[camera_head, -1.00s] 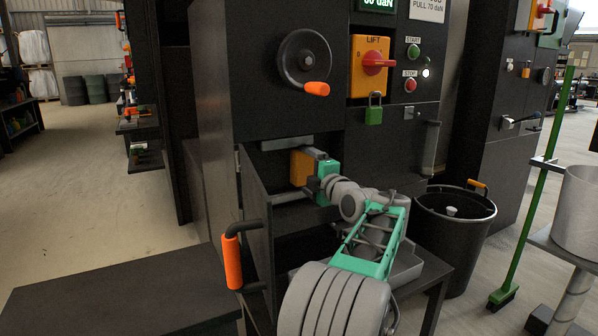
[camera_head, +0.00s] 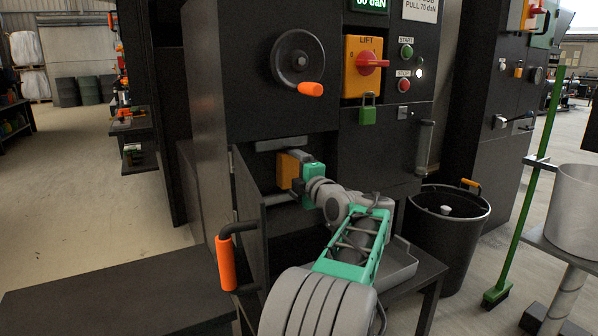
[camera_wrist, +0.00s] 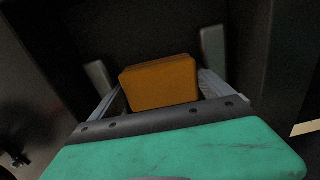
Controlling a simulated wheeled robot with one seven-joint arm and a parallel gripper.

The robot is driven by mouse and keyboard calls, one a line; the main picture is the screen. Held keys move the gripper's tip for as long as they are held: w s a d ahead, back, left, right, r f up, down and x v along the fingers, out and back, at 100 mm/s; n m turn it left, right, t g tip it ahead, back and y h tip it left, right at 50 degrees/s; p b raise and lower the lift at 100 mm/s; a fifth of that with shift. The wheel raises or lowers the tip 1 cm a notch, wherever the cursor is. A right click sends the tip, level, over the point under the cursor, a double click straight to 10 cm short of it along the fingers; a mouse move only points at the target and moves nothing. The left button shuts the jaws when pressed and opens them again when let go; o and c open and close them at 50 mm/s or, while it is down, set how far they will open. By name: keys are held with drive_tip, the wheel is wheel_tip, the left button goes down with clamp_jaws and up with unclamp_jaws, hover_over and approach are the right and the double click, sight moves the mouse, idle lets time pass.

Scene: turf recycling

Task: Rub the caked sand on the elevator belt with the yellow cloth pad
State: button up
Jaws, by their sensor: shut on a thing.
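The yellow cloth pad (camera_head: 287,170) looks orange-yellow and block-shaped in the head view. It also shows in the wrist view (camera_wrist: 160,84), between the two fingers. My gripper (camera_wrist: 158,88) is shut on the pad and holds it inside the open hatch of the dark machine. In the head view my gripper (camera_head: 296,168) reaches in from the right, past the open hatch door (camera_head: 250,205). The elevator belt and the caked sand cannot be made out in the dark opening. Whether the pad touches anything behind it cannot be told.
The hatch door with its orange handle (camera_head: 226,262) stands open left of my arm. A handwheel (camera_head: 298,60), a red lift switch (camera_head: 371,61) and a green padlock (camera_head: 367,112) are above. A grey tray (camera_head: 398,265) and a black bin (camera_head: 446,230) are at the right.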

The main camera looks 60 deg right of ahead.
sight(256, 173)
drive_tip(key=shift+w+a, duration=0.45)
drive_tip(key=shift+a, duration=0.4)
drive_tip(key=shift+w+a, duration=0.5)
drive_tip(key=shift+a, duration=0.35)
drive_tip(key=shift+w+a, duration=0.45)
drive_tip(key=shift+a, duration=0.4)
drive_tip(key=shift+w+a, duration=0.5)
drive_tip(key=shift+a, duration=0.25)
drive_tip(key=shift+w+a, duration=0.45)
drive_tip(key=shift+a, duration=0.25)
drive_tip(key=shift+v, duration=3)
drive_tip(key=shift+d, duration=0.1)
drive_tip(key=v, duration=0.3)
